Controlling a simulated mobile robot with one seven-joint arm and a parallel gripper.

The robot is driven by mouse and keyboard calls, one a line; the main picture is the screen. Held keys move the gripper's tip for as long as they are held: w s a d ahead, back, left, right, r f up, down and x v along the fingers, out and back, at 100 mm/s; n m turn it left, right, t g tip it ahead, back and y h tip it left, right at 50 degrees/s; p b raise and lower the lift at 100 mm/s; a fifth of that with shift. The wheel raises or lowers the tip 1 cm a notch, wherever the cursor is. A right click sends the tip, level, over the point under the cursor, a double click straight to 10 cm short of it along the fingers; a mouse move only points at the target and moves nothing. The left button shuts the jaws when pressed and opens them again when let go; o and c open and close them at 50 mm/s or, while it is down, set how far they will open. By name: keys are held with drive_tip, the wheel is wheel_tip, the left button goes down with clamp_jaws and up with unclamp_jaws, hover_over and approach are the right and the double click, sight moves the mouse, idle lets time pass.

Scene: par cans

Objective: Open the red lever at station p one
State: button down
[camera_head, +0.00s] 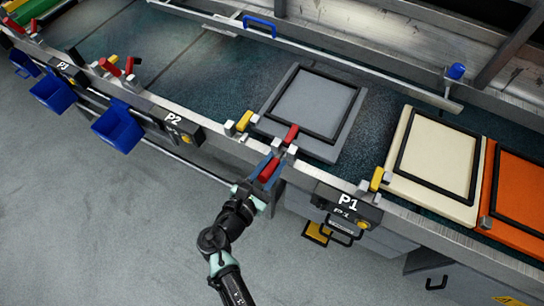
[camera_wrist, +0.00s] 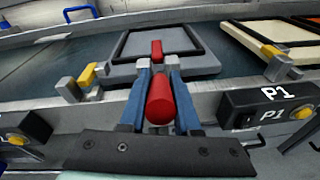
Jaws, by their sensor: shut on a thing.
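The red lever (camera_head: 270,167) is at the rail left of the P1 sign (camera_head: 347,202). In the wrist view, its round red grip (camera_wrist: 160,100) sits between the blue fingers of my gripper (camera_wrist: 160,88). My gripper (camera_head: 267,172) is shut on the lever from the front of the rail. A second red part (camera_head: 291,133) stands just behind, at the front edge of the grey framed plate (camera_head: 312,106). It also shows in the wrist view (camera_wrist: 157,48). The lower side of the grip is partly hidden by my gripper's dark body.
Yellow clamps (camera_head: 244,121) and (camera_head: 377,179) stand on the rail to either side. Cream (camera_head: 433,201) and orange (camera_head: 518,245) framed plates lie to the right. The P2 sign (camera_head: 173,120), more red levers and blue bins (camera_head: 118,126) are to the left. Grey floor in front is clear.

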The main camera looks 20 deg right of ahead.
sight(277, 158)
drive_tip(key=r+y+p, duration=0.1)
drive_tip(key=p, duration=0.2)
drive_tip(key=r+g+p, duration=0.1)
drive_tip(key=p, duration=0.2)
drive_tip(key=y+p, duration=0.1)
drive_tip(key=p, duration=0.1)
drive_tip(key=shift+w+d+r+g+y+p, duration=0.3)
drive_tip(key=shift+d+r+g+p, duration=0.1)
drive_tip(key=g+y+p, duration=0.1)
drive_tip(key=p, duration=0.2)
drive_tip(key=d+r+y+p, duration=0.1)
drive_tip(key=p, duration=0.2)
drive_tip(key=shift+w+g, duration=0.4)
drive_tip(key=y+p, duration=0.1)
drive_tip(key=p, duration=0.1)
drive_tip(key=g+p, duration=0.1)
drive_tip(key=shift+w+d+r+y+p, duration=0.1)
drive_tip(key=shift+w+d+y+p, duration=0.25)
drive_tip(key=shift+d+y, duration=0.05)
drive_tip(key=shift+w+d+g+y+p, duration=0.3)
drive_tip(key=shift+d+g+y+p, duration=0.1)
drive_tip(key=shift+g+y+p, duration=0.35)
drive_tip(key=shift+d+y, duration=0.1)
drive_tip(key=shift+y, duration=0.25)
drive_tip(key=c, duration=0.6)
unclamp_jaws()
drive_tip(key=p+v, duration=0.5)
drive_tip(key=v, duration=0.7)
drive_tip(key=shift+a+r, duration=0.25)
drive_tip(key=shift+r, duration=0.15)
